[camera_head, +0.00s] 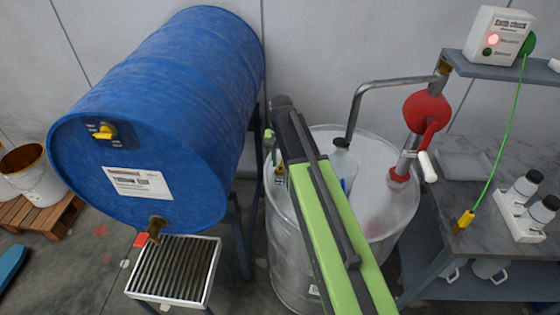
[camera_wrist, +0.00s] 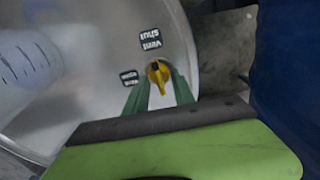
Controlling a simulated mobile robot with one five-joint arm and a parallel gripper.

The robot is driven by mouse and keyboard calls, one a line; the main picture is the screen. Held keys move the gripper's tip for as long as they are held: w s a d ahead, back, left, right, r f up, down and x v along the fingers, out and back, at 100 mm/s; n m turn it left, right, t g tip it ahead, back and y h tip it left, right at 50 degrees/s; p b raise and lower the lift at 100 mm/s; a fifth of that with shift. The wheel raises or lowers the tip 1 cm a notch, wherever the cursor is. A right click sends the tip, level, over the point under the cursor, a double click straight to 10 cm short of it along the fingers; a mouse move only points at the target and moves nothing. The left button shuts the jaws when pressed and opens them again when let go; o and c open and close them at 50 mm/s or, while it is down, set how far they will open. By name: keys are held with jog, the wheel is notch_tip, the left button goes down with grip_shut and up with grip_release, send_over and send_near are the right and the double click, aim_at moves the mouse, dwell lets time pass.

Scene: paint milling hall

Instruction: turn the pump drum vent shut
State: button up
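The pump drum (camera_head: 375,215) is a pale metal drum with a red hand pump (camera_head: 425,110) on its lid. Its lid (camera_wrist: 95,25) fills the left of the wrist view. The vent (camera_wrist: 158,76) is a small yellow handle on the lid near the rim. A "vent shut" label (camera_wrist: 150,40) and a "vent open" label (camera_wrist: 129,77) sit by it, upside down in this view. My gripper (camera_wrist: 159,84) has its two green fingers apart, one on each side of the handle, with gaps visible. Contact cannot be told. In the head view my arm hides most of the vent area.
A blue drum (camera_head: 165,110) lies on a stand left of my arm, with a grated tray (camera_head: 175,270) under its tap. A clear bottle (camera_head: 343,165) stands on the pump drum lid. A bench (camera_head: 470,235) with a shelf stands at right, and a green cable (camera_head: 507,140) hangs there.

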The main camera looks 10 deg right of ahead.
aim_at(281, 164)
notch_tip(281, 164, up, 18)
jog(key=p, duration=1.7)
jog(key=shift+f, duration=0.25)
jog(key=s+f+n+b, duration=0.3)
jog(key=s+f+b, duration=0.8)
jog(key=s, duration=0.4)
jog(key=shift+s+a+f+n, duration=0.15)
jog(key=shift+a+n, duration=0.1)
jog(key=shift+n, duration=0.15)
